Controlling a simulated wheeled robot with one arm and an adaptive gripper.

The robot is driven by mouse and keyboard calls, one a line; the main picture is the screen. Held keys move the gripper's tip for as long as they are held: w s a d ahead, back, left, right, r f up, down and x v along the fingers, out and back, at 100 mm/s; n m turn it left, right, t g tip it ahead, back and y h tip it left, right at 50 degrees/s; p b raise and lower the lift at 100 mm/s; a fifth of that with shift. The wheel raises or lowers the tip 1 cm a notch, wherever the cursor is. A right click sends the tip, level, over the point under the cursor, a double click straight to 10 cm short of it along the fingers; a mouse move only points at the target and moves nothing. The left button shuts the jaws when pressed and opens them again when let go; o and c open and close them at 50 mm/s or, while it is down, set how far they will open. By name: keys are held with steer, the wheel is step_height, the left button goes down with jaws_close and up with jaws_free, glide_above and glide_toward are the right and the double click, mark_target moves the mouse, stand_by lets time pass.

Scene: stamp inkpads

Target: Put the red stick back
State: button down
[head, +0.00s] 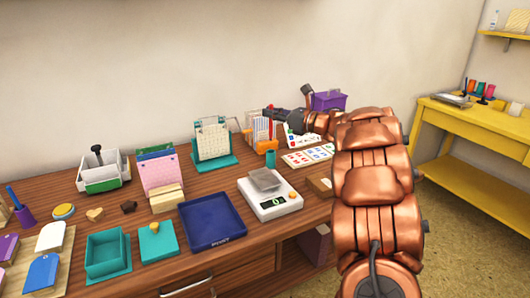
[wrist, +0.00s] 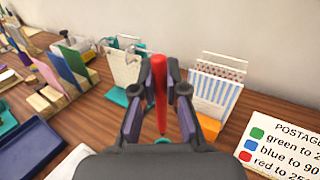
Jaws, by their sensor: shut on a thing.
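My gripper (head: 272,111) is shut on the red stick (wrist: 160,92), which stands upright between the two fingers in the wrist view. In the head view the red stick (head: 270,130) hangs below the dark fingers, its lower part in front of the orange rack. A small teal cup (head: 271,158) stands on the wooden table below the stick. A sliver of teal (wrist: 163,141) shows at the stick's lower end in the wrist view, mostly hidden by my gripper. I cannot tell whether the stick's tip touches the cup.
An orange rack of cards (head: 262,130) stands close behind the stick. A white scale (head: 270,196) is in front. A yellow table (head: 470,125) is at the far right.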

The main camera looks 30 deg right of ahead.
mark_target(271, 138)
step_height(271, 138, down, 9)
steer(key=shift+f+b, duration=0.1)
steer(key=shift+b, duration=0.2)
steer(key=shift+f, duration=0.1)
stand_by(0.4)
steer(key=c, duration=1.2)
jaws_free()
steer(key=shift+r, duration=0.3)
steer(key=v, duration=1.2)
steer(key=shift+f, duration=0.15)
steer(key=shift+d, duration=0.1)
